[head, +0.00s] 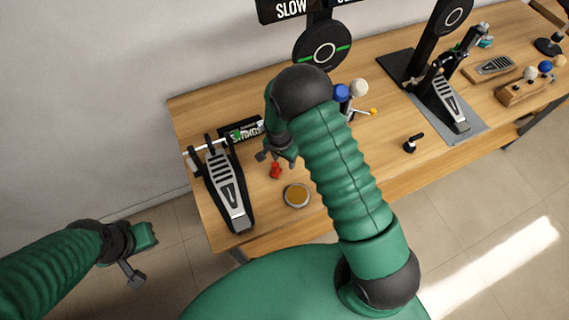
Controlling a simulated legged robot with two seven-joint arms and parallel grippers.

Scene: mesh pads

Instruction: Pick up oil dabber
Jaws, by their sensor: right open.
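A small red object (275,170), which looks like the oil dabber, is on the wooden table (243,185) between the left pedal and a round dish of amber liquid (297,195). My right gripper (276,154) is open, with its fingers pointing down just above the red object in the picture. The gap between them is hard to judge, and nothing shows between the fingers. My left gripper (138,258) is off the table at lower left, over the floor, and its jaw opening is unclear.
A second pedal (446,103), a small black item (411,144) and a wooden holder with colored balls (525,88) are to the right. My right arm hides the table's middle.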

